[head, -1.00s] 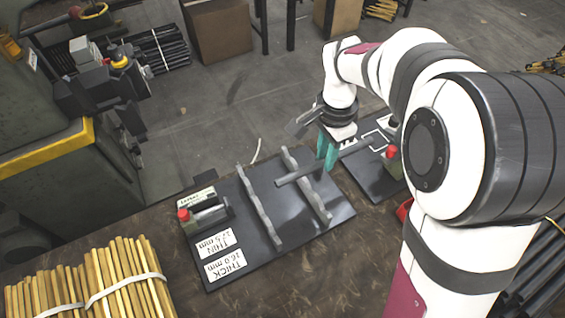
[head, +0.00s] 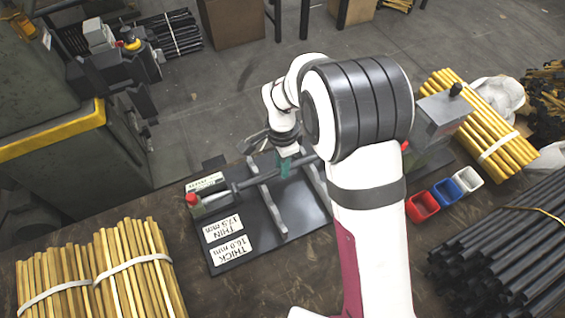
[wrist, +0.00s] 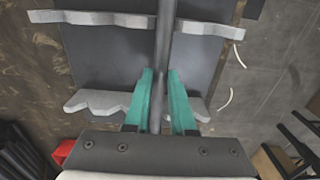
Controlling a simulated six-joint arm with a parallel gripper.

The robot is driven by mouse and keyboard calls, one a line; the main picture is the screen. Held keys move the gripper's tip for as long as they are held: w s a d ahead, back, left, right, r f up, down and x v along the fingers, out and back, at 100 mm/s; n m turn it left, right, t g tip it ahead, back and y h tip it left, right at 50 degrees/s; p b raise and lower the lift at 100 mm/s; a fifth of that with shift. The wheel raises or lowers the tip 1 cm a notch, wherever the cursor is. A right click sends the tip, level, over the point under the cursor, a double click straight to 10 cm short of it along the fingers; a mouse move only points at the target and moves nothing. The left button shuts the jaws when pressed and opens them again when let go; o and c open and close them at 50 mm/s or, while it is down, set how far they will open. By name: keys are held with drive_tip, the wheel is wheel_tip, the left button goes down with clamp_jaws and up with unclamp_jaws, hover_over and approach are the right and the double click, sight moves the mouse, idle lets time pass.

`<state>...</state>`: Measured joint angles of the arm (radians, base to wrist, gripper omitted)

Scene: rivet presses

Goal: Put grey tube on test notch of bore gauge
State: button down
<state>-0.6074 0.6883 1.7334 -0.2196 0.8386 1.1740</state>
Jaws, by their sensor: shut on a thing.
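My gripper (head: 285,168) has teal fingers and is shut on the grey tube (head: 256,179), above the notched rails of a dark board. The wrist view shows the tube (wrist: 163,45) running lengthwise between the fingers (wrist: 158,100) and across both rails. Its left end in the head view reaches past the left rail to the bore gauge (head: 212,203), which has a red knob and a label. I cannot tell whether that end touches the gauge or a notch. The tube's other end is partly hidden by my arm.
The board has a left rail (head: 268,212) and a right rail (head: 318,187). White THIN and THICK labels (head: 228,240) lie at its front. Right are a red bin (head: 422,207), a grey box (head: 440,120) and black tubes (head: 500,265).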

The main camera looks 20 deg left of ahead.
drive_tip(key=shift+f, duration=0.1)
drive_tip(key=c, duration=0.8)
unclamp_jaws()
drive_tip(key=shift+o, duration=0.2)
wheel_tip(320, 180, up, 12)
drive_tip(key=s+d+r+n, duration=0.1)
drive_tip(key=s+d+r, duration=0.25)
drive_tip(key=d, duration=0.35)
drive_tip(key=s+d+r, duration=0.3)
drive_tip(key=s+d, duration=0.1)
drive_tip(key=d, duration=0.2)
drive_tip(key=s+d+f+n+y, duration=0.1)
drive_tip(key=s+d, duration=0.2)
drive_tip(key=s, duration=0.4)
drive_tip(key=s+d+f+n, duration=0.1)
drive_tip(key=s+d, duration=0.3)
drive_tip(key=s, duration=0.3)
drive_tip(key=shift+s+d+y, duration=0.15)
drive_tip(key=shift+d+y, duration=0.15)
drive_tip(key=shift+y, duration=0.1)
